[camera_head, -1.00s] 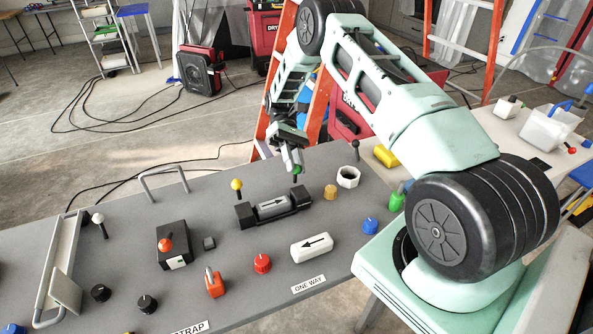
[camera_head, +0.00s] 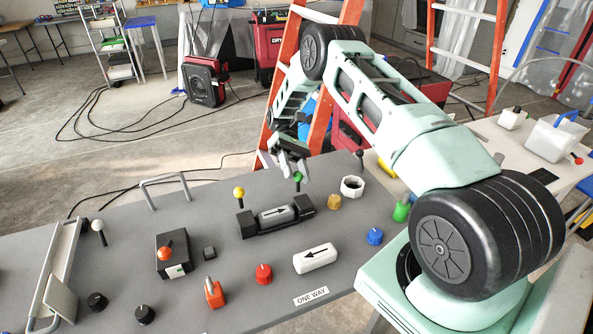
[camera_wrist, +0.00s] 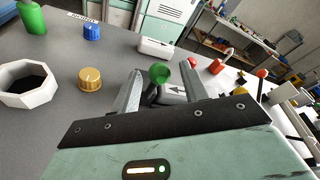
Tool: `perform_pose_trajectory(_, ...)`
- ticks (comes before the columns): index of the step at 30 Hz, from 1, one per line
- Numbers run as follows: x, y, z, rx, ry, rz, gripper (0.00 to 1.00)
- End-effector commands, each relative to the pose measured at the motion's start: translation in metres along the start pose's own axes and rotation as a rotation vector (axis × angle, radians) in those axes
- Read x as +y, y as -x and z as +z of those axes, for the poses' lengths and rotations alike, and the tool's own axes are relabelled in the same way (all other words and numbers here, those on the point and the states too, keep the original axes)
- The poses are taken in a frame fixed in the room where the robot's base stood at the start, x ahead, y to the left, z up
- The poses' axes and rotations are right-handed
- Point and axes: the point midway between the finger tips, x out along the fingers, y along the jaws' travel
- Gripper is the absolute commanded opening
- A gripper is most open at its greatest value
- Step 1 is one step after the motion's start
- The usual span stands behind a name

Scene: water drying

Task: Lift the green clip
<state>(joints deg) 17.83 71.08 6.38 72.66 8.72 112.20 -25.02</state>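A green round knob (camera_head: 298,178) stands at the far edge of the grey table, and nothing in view is plainly a clip. In the wrist view the knob (camera_wrist: 160,73) appears between the two grey fingers of my gripper (camera_wrist: 162,82), with a gap to each side. My gripper (camera_head: 293,168) is open and empty, just above and behind the knob in the head view. A second green thing, a bottle-like piece (camera_head: 401,211), stands at the table's right side, left of my arm base; it also shows in the wrist view (camera_wrist: 32,17).
Near the knob are a black-and-grey arrow block (camera_head: 275,213), a yellow-topped lever (camera_head: 239,192), a tan knob (camera_head: 334,202) and a white hex ring (camera_head: 352,186). A white arrow block (camera_head: 316,258) and red knob (camera_head: 264,273) lie nearer. Orange ladders stand behind.

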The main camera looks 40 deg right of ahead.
Motion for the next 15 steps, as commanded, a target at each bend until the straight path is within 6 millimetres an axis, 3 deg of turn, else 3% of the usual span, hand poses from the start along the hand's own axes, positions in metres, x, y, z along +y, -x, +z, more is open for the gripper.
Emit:
perform_pose_trajectory(8,-0.002,0.001,0.004,0.000,-0.001,0.000,0.45)
perform_pose_trajectory(15,-0.024,0.011,0.034,0.003,0.001,0.001,0.45)
